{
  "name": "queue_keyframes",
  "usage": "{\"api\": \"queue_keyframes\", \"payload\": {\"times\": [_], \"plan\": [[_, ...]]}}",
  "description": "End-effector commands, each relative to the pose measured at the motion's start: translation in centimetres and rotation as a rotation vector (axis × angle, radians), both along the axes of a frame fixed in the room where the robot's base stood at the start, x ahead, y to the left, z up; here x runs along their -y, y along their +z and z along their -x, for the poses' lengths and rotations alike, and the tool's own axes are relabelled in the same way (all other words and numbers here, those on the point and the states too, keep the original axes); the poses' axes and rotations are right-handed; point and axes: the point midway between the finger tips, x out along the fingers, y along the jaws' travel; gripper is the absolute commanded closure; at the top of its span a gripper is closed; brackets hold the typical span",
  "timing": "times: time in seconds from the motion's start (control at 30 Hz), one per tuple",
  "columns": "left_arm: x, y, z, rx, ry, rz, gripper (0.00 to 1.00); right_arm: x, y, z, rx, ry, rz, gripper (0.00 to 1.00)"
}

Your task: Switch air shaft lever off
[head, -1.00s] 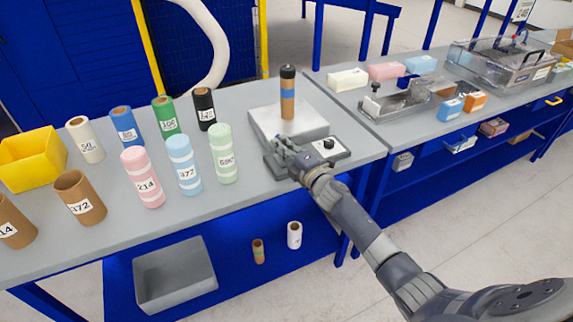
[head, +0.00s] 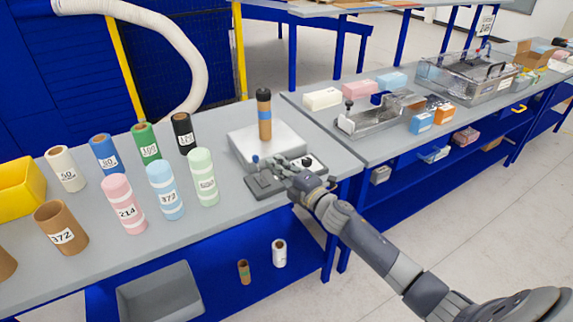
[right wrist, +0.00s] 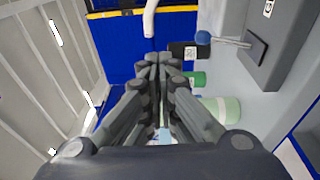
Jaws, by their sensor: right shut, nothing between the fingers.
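The air shaft lever is a thin metal rod with a blue ball end (head: 255,158), standing from a dark grey base (head: 264,186) at the table's front edge. In the right wrist view the blue ball (right wrist: 203,37) and rod show at the upper right, joined to the dark base (right wrist: 276,35). My right gripper (head: 276,162) is shut and empty, just right of the ball in the head view. In the right wrist view its fingertips (right wrist: 160,58) are left of the ball, with a visible gap. My left gripper is not in view.
A brown, blue and black upright shaft (head: 264,115) stands on a grey block (head: 240,146) behind the lever. A box with a black knob (head: 306,162) is beside my gripper. Several labelled rolls (head: 203,180) stand to the left. A second table (head: 375,151) adjoins on the right.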

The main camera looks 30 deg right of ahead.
Motion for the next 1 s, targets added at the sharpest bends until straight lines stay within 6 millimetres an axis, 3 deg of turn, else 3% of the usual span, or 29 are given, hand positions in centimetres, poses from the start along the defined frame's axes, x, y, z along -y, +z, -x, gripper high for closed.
{"api": "queue_keyframes", "payload": {"times": [0.2,0.57,1.0], "plan": [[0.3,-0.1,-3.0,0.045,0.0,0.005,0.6,0.6,1.5,2.5,0.0,0.001,0.003,1.0],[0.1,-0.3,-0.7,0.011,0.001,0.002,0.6,0.8,2.4,3.5,0.0,0.0,-0.001,1.0],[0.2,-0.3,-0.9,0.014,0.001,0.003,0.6,0.9,1.9,3.5,-0.007,-0.004,-0.006,1.0]]}}
